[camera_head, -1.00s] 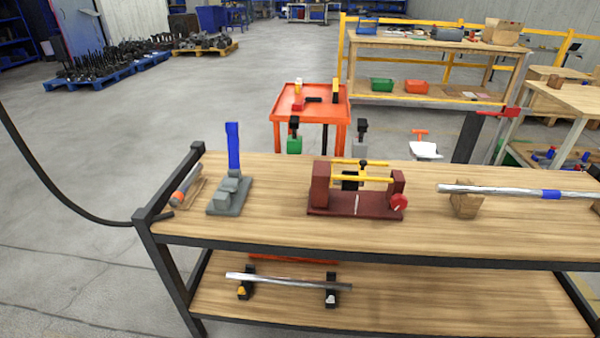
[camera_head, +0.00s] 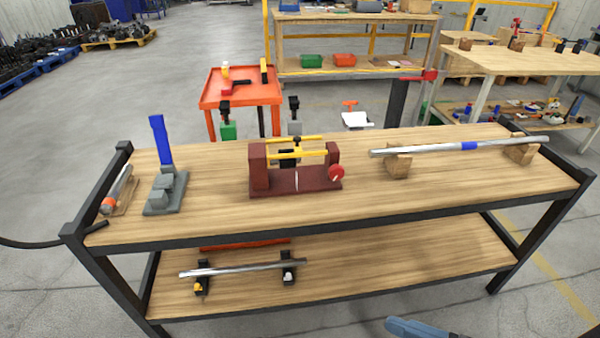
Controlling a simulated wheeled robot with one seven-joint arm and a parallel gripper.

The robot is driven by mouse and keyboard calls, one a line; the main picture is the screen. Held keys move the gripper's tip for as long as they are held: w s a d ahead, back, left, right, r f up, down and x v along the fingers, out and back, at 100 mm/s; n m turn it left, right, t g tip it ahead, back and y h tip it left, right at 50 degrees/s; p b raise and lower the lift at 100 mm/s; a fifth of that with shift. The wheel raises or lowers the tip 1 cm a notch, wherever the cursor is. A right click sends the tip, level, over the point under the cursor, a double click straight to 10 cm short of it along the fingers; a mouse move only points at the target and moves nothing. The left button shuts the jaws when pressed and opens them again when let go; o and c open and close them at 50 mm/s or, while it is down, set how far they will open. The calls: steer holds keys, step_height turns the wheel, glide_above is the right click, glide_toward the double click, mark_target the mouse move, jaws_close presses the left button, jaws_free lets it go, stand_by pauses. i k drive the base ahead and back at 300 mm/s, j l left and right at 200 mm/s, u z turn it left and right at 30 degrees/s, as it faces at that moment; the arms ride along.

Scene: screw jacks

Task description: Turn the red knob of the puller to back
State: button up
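The puller (camera_head: 259,176) is a dark red device with two upright end blocks on a flat base, standing in the middle of the wooden tabletop. Yellow bars and a black piece sit between its end blocks. A white line runs across its base. The round red knob (camera_head: 336,173) is on the near face of its right end block. Nothing touches the knob. My gripper is not in view.
On the workbench (camera_head: 225,218), a grey device with a blue lever (camera_head: 161,140) stands left. A metal rod (camera_head: 420,149) rests on wooden blocks at right. Bare tabletop lies in front of the puller. An orange cart (camera_head: 240,97) stands behind. A blue-grey piece (camera_head: 415,328) shows at the bottom edge.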

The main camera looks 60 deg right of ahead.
mark_target(336, 171)
steer(key=k+l, duration=0.1)
steer(key=l, duration=0.3)
steer(key=k+l, duration=0.15)
steer(key=l, duration=0.25)
steer(key=k+l+u, duration=0.1)
steer(key=l, duration=0.3)
